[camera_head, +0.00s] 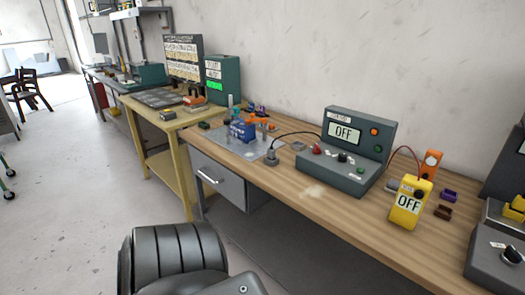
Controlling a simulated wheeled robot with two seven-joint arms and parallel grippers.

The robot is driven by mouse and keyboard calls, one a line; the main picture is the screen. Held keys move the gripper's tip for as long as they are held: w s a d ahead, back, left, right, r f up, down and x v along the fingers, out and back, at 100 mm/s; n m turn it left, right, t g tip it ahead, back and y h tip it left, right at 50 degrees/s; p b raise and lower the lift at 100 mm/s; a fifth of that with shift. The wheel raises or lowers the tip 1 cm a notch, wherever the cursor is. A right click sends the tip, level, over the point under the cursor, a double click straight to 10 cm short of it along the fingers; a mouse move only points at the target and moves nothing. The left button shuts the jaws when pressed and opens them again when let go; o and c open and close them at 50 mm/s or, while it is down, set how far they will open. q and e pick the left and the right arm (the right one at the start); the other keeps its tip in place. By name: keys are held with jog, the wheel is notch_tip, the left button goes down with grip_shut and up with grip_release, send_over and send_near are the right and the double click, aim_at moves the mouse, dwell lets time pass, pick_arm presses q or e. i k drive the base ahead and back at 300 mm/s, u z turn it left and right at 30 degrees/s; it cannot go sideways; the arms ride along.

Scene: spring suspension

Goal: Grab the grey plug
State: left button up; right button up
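A small grey plug (271,157) stands on the wooden workbench (310,205), near its front edge and by the right end of a light grey plate (243,149). A black cable (295,134) arcs between the plug and a dark green-grey control box (361,150) whose screen reads OFF. Neither of my grippers shows in this view.
A blue block (242,129) with orange-topped parts stands left of the plug. A red knob (316,149) is to its right. A yellow meter reading OFF (410,203) stands farther right. Bare wood lies in front of the control box. A drawer (217,182) hangs under the bench.

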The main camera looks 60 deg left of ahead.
aim_at(271, 153)
jog(key=u, duration=0.55)
jog(key=i, duration=0.6)
jog(key=u, duration=0.65)
